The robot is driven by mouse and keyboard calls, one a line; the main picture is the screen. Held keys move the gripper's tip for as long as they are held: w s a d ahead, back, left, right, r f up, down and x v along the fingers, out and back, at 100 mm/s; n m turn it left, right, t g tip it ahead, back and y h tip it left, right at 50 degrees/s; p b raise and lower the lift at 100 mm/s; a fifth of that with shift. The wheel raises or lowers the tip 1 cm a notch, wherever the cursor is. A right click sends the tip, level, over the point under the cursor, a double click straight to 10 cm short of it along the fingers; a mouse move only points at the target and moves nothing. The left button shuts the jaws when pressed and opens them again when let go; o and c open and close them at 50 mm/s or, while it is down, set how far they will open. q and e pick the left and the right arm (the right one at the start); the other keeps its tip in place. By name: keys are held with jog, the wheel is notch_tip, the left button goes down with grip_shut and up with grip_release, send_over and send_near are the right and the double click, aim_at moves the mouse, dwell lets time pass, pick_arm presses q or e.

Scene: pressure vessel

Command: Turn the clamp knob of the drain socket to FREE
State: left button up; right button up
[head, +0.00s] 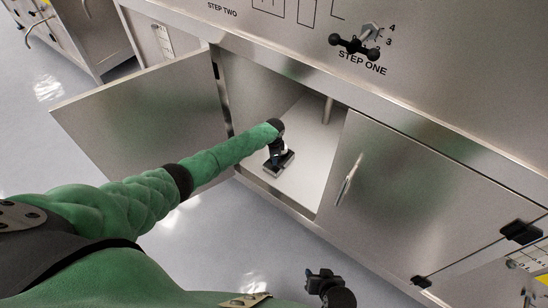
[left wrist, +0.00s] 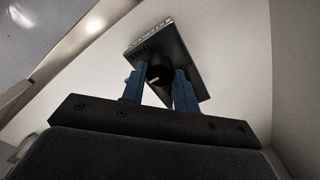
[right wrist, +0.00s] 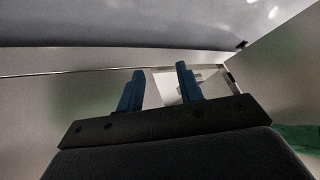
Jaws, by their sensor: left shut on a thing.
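The drain socket (head: 285,169) is a small dark block on the floor of the open cabinet, below the vessel front. My right gripper (head: 322,284) is outside, low in front of the cabinet. Its fingers (right wrist: 160,86) are apart and empty.
The left cabinet door (head: 140,115) stands open beside my left arm. The right door (head: 420,190) with its handle is closed. A vertical pipe (head: 328,108) stands inside the cabinet. A black-handled valve (head: 355,45) sits above STEP ONE. The floor in front is clear.

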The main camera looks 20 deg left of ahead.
jog(key=shift+w+r, duration=0.2)
jog(key=shift+w, duration=0.1)
